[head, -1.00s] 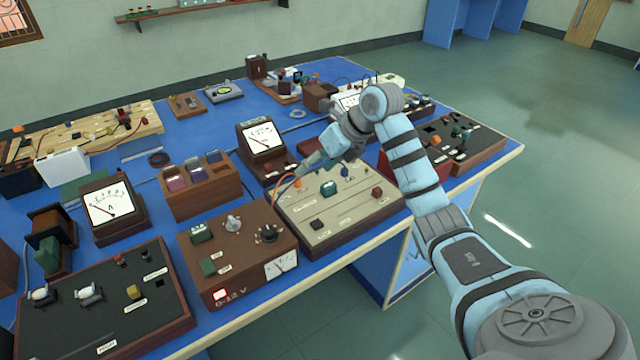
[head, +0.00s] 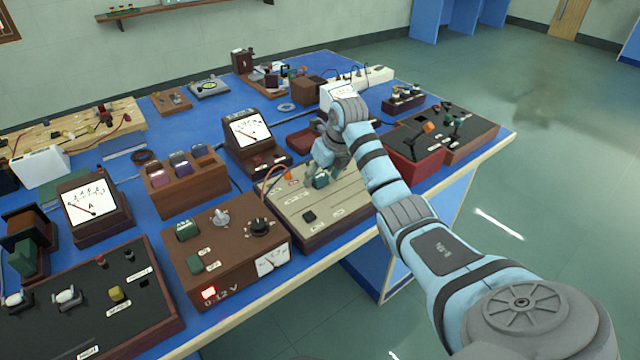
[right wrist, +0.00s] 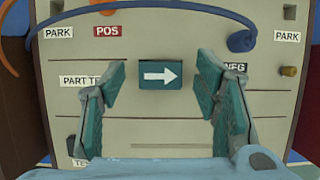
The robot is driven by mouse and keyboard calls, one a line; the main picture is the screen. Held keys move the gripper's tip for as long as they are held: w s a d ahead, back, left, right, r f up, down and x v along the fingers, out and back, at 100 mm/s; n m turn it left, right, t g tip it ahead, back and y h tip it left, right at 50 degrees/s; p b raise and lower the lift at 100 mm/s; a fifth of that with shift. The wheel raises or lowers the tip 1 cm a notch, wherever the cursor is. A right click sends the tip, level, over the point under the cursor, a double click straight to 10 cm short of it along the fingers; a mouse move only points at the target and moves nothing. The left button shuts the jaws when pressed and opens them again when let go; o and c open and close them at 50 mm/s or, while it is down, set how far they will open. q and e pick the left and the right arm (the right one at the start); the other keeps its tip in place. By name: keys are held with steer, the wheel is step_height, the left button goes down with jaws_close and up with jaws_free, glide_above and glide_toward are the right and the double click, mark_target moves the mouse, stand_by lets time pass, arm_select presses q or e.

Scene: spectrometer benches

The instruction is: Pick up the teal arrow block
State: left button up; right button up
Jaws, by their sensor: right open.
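The teal arrow block (right wrist: 160,75) shows in the right wrist view with a white arrow pointing right. It sits on the beige panel (right wrist: 200,140) between my right gripper's fingers and apart from both. My right gripper (right wrist: 160,92) is open and empty. In the head view my right gripper (head: 320,172) is over the beige panel (head: 300,222), and the teal block (head: 320,180) shows small beside the fingers. My left gripper is not in view.
A blue cable (right wrist: 185,13) arches above the block, with an orange cable (right wrist: 8,42) at left. The brown 0-12 V box (head: 235,255) stands left of the panel; a red-sided box (head: 413,172) stands to its right. Meters and other apparatus crowd the blue bench.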

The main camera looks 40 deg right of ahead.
steer(key=c, duration=1.2)
steer(key=shift+r, duration=0.1)
